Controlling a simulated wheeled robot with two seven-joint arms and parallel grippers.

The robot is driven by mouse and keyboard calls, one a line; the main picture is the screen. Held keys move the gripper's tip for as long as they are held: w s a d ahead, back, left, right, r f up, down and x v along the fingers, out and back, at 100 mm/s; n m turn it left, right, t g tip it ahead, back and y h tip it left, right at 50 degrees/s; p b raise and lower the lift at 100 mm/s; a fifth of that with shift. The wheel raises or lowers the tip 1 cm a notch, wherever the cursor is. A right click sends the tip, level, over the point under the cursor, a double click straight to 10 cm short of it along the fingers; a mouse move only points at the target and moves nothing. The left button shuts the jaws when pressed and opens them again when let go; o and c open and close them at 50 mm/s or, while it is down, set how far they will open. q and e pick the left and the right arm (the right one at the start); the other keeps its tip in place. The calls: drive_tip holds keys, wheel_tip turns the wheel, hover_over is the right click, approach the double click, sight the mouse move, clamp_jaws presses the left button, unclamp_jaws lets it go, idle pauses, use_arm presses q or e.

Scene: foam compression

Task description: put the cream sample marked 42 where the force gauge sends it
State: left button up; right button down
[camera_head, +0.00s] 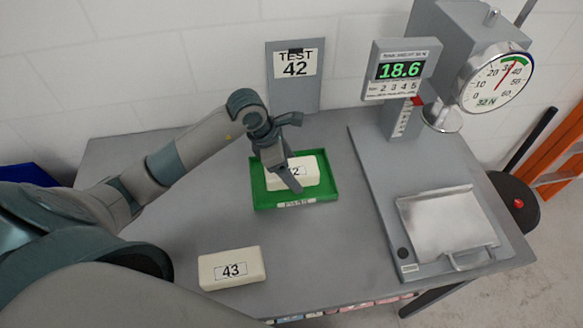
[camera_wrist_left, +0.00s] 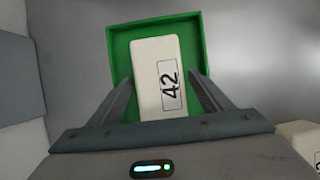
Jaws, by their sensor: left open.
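The cream sample marked 42 (camera_head: 303,172) lies in the green tray (camera_head: 265,201) at the middle of the table. In the left wrist view the sample (camera_wrist_left: 155,60) lies flat inside the green tray (camera_wrist_left: 120,36), between my open fingers. My left gripper (camera_head: 292,183) is over the tray; in the left wrist view its fingers (camera_wrist_left: 165,88) stand apart on both sides of the sample with gaps. My right gripper is not in view.
A cream sample marked 43 (camera_head: 232,268) lies at the table's front left. A sign (camera_head: 294,65) reading TEST 42 stands behind the tray. A metal plate with a handle (camera_head: 449,224) lies on the gauge's base at the right. The table left of the tray is clear below my arm.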

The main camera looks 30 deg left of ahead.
use_arm(q)
drive_tip(key=shift+r, duration=0.1)
drive_tip(key=shift+r, duration=0.1)
drive_tip(key=b+v, duration=0.3)
drive_tip(key=v, duration=0.8)
drive_tip(key=shift+w, duration=0.1)
drive_tip(key=shift+a+r, duration=0.15)
drive_tip(key=shift+r, duration=0.25)
